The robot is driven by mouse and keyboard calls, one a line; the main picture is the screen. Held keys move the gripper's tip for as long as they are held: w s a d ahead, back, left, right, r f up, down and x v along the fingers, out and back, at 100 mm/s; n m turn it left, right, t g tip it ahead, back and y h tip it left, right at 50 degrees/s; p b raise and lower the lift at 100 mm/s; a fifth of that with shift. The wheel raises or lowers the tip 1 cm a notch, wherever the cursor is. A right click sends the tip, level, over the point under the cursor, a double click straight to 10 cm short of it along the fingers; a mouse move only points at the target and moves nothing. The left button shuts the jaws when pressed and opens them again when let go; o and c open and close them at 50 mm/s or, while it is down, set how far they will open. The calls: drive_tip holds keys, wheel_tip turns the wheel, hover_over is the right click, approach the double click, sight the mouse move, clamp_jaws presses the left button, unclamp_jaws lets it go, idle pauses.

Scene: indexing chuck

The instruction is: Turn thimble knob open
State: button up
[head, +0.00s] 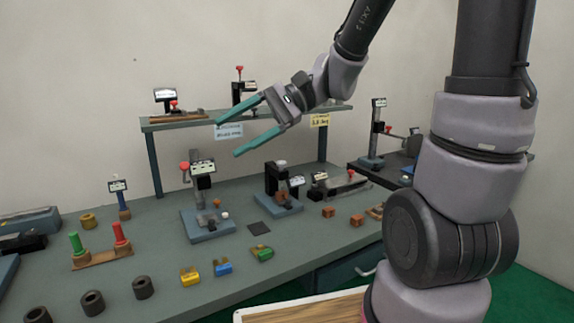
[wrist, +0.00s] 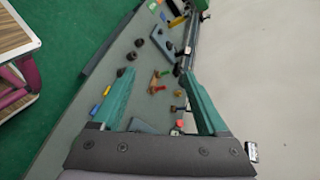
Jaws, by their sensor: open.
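My gripper (head: 228,138) is open and empty, raised above the bench in front of the shelf, with its teal fingers pointing left. In the wrist view my gripper (wrist: 159,72) has its two fingers spread wide, with bench items far beyond them and nothing between the tips. A fixture with a blue base (head: 209,228), an upright post and a red knob (head: 184,166) stands on the bench below the fingers. A second fixture (head: 281,188) with a dark post and a white knob stands to its right. I cannot tell which knob is the thimble knob.
The shelf (head: 183,124) behind my gripper carries small devices. The grey bench (head: 163,213) holds red and green handles (head: 75,243), dark rings (head: 92,302) and colored blocks (head: 222,268). Another post fixture (head: 371,161) stands at the right. The air around the fingers looks free.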

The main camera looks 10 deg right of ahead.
sight(282, 164)
drive_tip(key=w+a+m+t+y, duration=0.2)
drive_tip(key=w+m+t+y, duration=0.5)
drive_tip(key=w+m+t, duration=0.75)
drive_tip(key=w+d+f+m+t+h, duration=0.7)
drive_tip(key=w+d+f+m+h, duration=0.25)
drive_tip(key=w+h, duration=0.2)
drive_tip(key=w+d+f+m+g+h, duration=0.1)
drive_tip(key=d+f+m+g+h, duration=0.1)
drive_tip(key=d+f+m+h, duration=0.75)
drive_tip(key=w+n, duration=0.1)
drive_tip(key=w, duration=0.2)
drive_tip(key=w+f, duration=0.1)
drive_tip(key=w, duration=0.3)
drive_tip(key=w+a+f+n, duration=0.1)
drive_tip(key=w, duration=0.2)
drive_tip(key=shift+w+n, duration=0.25)
drive_tip(key=shift+n, duration=0.1)
clamp_jaws()
